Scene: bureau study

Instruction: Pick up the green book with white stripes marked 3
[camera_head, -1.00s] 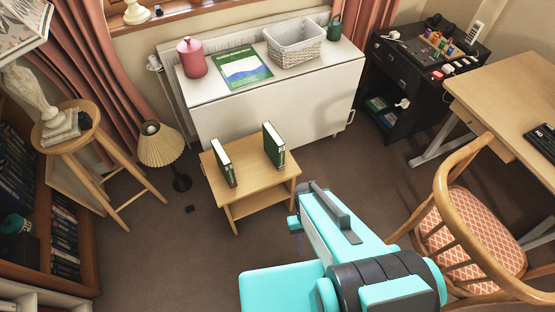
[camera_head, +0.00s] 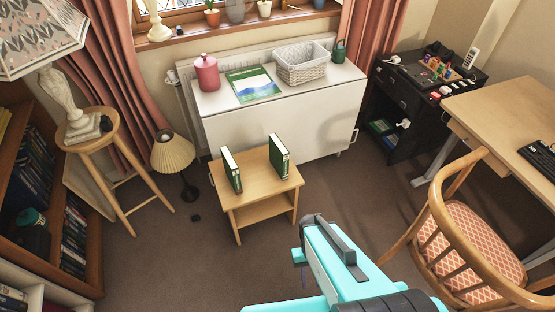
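Two green books stand upright on a small wooden side table (camera_head: 253,189). The left green book (camera_head: 232,170) shows white page edges and is at the table's left. The right green book (camera_head: 279,157) stands near the table's back right, with light marks on its spine. A number 3 cannot be read on either one. A flat green, white and blue book (camera_head: 253,84) lies on the white cabinet behind. My arm reaches up from the bottom of the picture, in front of the side table. My gripper's fingers cannot be made out.
A wooden chair (camera_head: 437,210) and a desk (camera_head: 505,100) stand at the right. A stool (camera_head: 90,145) and a small lamp (camera_head: 173,152) are at the left. The white cabinet (camera_head: 290,125) is behind the side table. Brown carpet (camera_head: 190,255) is clear in front left.

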